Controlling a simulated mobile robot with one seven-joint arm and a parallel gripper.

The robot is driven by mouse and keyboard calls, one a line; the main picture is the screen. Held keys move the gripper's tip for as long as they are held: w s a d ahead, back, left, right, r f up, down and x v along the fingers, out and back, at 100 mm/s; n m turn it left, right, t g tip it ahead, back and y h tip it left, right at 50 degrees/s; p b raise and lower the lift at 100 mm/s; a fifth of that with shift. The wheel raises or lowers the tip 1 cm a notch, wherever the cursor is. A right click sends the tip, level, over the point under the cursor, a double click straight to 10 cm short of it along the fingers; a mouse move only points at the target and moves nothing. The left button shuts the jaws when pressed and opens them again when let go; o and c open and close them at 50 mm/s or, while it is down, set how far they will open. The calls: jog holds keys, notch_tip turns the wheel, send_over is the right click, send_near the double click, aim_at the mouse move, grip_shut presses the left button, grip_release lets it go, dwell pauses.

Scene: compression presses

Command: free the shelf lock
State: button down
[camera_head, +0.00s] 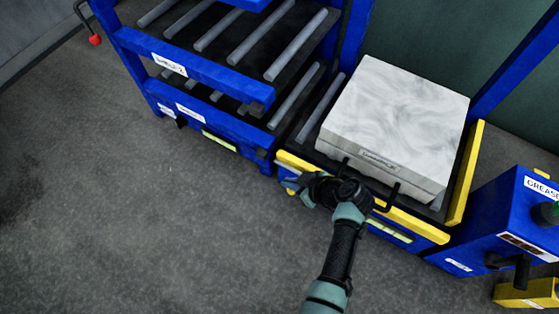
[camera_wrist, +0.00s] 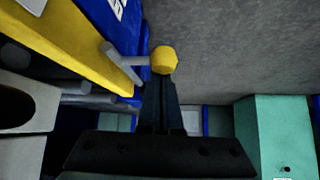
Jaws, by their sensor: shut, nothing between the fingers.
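A shelf lock lever shows in the wrist view as a short grey pin with a yellow ball knob (camera_wrist: 163,60). It stands out beside the yellow edge (camera_wrist: 70,40) of the shelf. My gripper (camera_wrist: 160,82) is shut and empty, with its dark fingertips right at the knob; I cannot tell if they touch it. In the head view my gripper (camera_head: 290,183) is at the left front of the yellow-edged shelf (camera_head: 405,226), and the lever is not clear there. A marbled grey-white block (camera_head: 395,110) with a label and black handle rests on this shelf.
A blue rack with rollers (camera_head: 215,82) stands to the left of the shelf. A red-knobbed lever (camera_head: 95,40) is at its upper left. A blue labelled box (camera_head: 505,220) stands at the right. The grey floor (camera_head: 130,230) at the lower left is clear.

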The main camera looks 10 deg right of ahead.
jog(key=shift+s+d+f, duration=0.1)
jog(key=shift+s+d, duration=0.35)
jog(key=shift+d, duration=0.05)
jog(key=shift+w+a, duration=0.2)
jog(key=shift+a, duration=0.1)
notch_tip(320, 180, up, 8)
jog(key=s+d+p, duration=0.2)
jog(key=p, duration=0.4)
jog(key=shift+s+d+r+p, duration=0.15)
jog(key=shift+d+r+p, duration=0.05)
jog(key=shift+p, duration=0.15)
